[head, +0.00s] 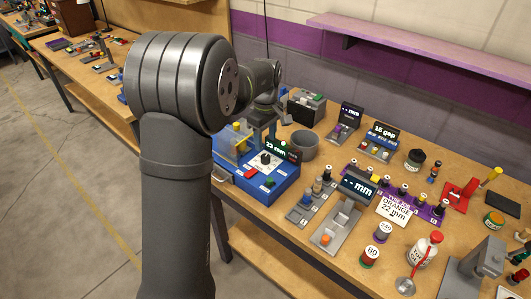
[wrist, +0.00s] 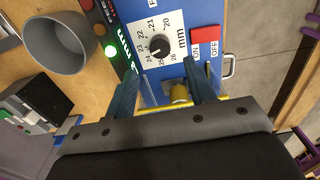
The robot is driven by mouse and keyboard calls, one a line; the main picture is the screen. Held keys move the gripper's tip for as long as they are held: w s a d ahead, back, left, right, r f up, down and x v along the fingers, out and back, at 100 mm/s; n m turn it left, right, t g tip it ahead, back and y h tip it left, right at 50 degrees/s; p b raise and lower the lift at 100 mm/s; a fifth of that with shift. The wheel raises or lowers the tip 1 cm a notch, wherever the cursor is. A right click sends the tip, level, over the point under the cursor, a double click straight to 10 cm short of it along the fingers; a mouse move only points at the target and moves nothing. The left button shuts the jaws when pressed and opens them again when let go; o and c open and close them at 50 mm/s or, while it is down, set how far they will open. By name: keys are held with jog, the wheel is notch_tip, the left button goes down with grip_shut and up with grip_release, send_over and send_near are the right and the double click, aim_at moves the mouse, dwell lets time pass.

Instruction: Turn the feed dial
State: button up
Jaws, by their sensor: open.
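The feed dial (wrist: 159,46) is a black round knob on a white plate marked from 20 to 26 mm, on top of a blue machine (head: 283,187). In the head view the dial (head: 265,158) sits near the middle of the machine's top. The small display beside it (head: 283,149) seems to read 23 mm. My gripper (wrist: 160,68) is open and empty, its two fingers spread to either side of the dial's near side, apart from the knob. How far above it they are I cannot tell. In the head view my arm partly hides the gripper.
A red ON/OFF switch (wrist: 205,43) lies beside the dial plate. A yellow cylinder (wrist: 180,93) shows between the fingers. A grey cup (wrist: 59,43) stands beside the machine. A card (head: 397,208) reads ORANGE 22 mm. Several spools and jars crowd the bench to the right.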

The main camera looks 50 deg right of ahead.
aim_at(266, 156)
notch_tip(266, 156, down, 7)
jog(key=shift+r, duration=0.2)
jog(key=c, duration=1)
